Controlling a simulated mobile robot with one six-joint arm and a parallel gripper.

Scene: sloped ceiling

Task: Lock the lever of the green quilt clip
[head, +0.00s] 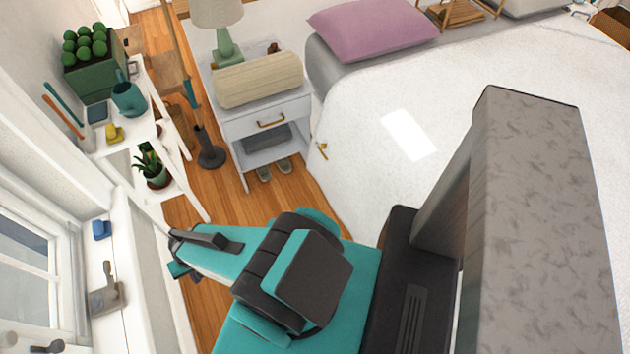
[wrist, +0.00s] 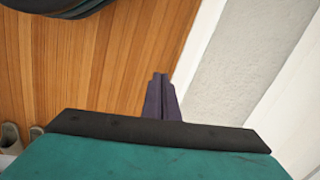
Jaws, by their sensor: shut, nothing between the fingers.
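I cannot make out a green quilt clip in either view. A small yellowish fitting (head: 321,149) sits on the near edge of the white quilt (head: 365,125) in the head view; its details are too small to read, and I cannot tell whether it is a clip. My gripper (wrist: 160,80) shows in the wrist view as dark purple fingers, closed together and empty above the wooden floor. In the head view my teal arm reaches left between the bed and the window, and the fingertips are not clear there.
A white nightstand (head: 265,118) bears a rolled beige cushion (head: 257,78) and a lamp. A white plant shelf (head: 140,135) stands at left. The window sill (head: 112,335) holds a blue item (head: 102,229) and a grey item (head: 105,297).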

